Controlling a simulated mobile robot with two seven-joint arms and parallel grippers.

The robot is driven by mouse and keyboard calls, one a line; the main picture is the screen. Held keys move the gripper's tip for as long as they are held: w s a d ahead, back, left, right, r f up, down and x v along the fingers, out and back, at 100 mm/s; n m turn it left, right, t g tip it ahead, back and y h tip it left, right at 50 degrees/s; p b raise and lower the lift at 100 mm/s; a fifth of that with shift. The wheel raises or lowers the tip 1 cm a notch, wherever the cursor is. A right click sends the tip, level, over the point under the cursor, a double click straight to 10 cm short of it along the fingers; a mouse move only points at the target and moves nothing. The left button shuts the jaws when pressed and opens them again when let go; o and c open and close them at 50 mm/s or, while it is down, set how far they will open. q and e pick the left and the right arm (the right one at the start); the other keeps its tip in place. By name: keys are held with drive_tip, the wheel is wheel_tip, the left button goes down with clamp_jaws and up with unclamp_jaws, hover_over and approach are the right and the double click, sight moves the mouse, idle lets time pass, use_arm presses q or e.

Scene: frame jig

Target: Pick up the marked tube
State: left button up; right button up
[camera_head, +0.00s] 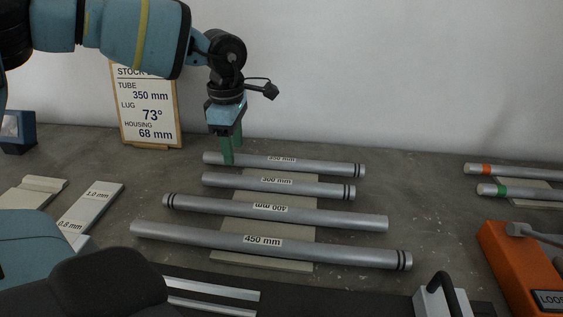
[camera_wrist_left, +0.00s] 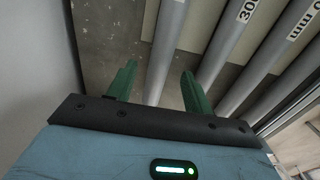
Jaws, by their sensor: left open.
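Several grey tubes lie side by side on a pale rack. The rearmost tube (camera_head: 310,167) has a label that seems to read 350 mm, partly out of sight, and two black bands at its right end. My left gripper (camera_head: 232,155) is open and points down at this tube's left part. In the left wrist view the tube (camera_wrist_left: 166,42) runs between the two green fingers of the left gripper (camera_wrist_left: 159,70), with no clear grip on it. A sign (camera_head: 149,105) reads tube 350 mm. My right gripper is not in view.
In front lie the 300 mm tube (camera_head: 315,188), the 400 mm tube (camera_head: 340,217) with its label upside down, and the 450 mm tube (camera_head: 200,236). Two tubes with orange and green bands (camera_head: 515,171) lie at right, behind an orange block (camera_head: 510,262). A wall stands behind.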

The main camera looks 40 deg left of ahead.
use_arm(q)
drive_tip(key=shift+f, duration=1.25)
drive_tip(key=shift+c, duration=0.4)
clamp_jaws()
wheel_tip(320, 180, up, 10)
